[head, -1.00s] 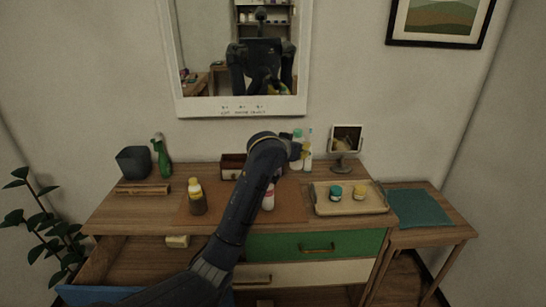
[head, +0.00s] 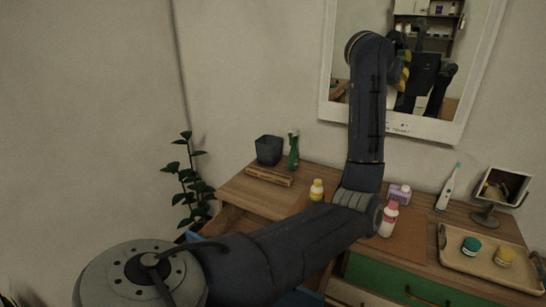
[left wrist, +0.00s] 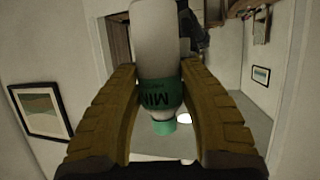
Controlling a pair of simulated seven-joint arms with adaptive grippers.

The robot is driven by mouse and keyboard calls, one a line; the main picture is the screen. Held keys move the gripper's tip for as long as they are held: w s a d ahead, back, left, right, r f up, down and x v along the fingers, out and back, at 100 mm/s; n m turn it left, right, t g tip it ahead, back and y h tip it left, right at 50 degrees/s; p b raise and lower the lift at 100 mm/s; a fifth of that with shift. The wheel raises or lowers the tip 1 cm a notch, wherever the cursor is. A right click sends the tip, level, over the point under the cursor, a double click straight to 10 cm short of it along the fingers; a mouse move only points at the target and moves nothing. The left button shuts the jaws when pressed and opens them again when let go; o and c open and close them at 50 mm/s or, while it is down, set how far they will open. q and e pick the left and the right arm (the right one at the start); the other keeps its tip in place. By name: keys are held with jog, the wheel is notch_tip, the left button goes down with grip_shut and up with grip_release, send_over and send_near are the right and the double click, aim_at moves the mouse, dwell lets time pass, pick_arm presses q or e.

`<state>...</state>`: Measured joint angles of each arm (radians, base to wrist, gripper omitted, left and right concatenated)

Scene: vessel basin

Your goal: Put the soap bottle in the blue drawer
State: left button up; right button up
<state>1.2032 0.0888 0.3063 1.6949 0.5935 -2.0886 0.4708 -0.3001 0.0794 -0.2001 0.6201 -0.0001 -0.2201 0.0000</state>
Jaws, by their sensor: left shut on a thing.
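My left gripper (left wrist: 158,80) is shut on a pale bottle (left wrist: 155,38) with a green label band lettered "MIN" and a teal cap pointing down in the left wrist view. In the head view my left arm rises in front of the mirror; its gripper is hidden there, apart from yellow fingers in the reflection. The blue drawer (head: 300,298) stands pulled out at the front left of the dresser, largely hidden behind my arm. I cannot tell from the label whether the held bottle is soap. My right gripper is out of view.
On the dresser stand a dark cup (head: 269,150), a green bottle (head: 293,152), a yellow-capped bottle (head: 316,190), a pink-white bottle (head: 388,222), a purple box (head: 399,192) and a toothbrush (head: 446,190). A tray (head: 470,268) with two jars and a small mirror (head: 503,188) stand right.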

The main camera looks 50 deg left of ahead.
pick_arm(q)
jog(key=s+a+r+n+y, duration=0.2)
jog(key=s+a, duration=0.1)
jog(key=a, duration=0.5)
jog(key=s+a+f+n+g+y, duration=0.3)
jog(key=s+a+f, duration=0.25)
jog(key=a, duration=0.25)
jog(key=s+a+f+n+g+y, duration=0.3)
jog(key=s+a+f+n, duration=0.15)
jog(key=a+f, duration=0.35)
jog(key=s+a+f+n+g+y, duration=0.1)
jog(key=s+f+n+g, duration=0.4)
jog(key=f, duration=0.6)
jog(key=s+a+f+n+g+y, duration=0.1)
jog(key=s+f+g+y, duration=0.1)
jog(key=s+f, duration=0.6)
jog(key=s+d+f+n+g, duration=0.3)
jog(key=s+d+f, duration=0.1)
jog(key=s+f, duration=0.8)
jog(key=shift+h, duration=0.3)
jog(key=f, duration=0.6)
jog(key=w+f, duration=0.1)
jog(key=f, duration=1.3)
jog(key=shift+w+d+f, duration=0.15)
jog(key=shift+w+f, duration=0.05)
jog(key=shift+w, duration=0.05)
jog(key=shift+f, duration=0.25)
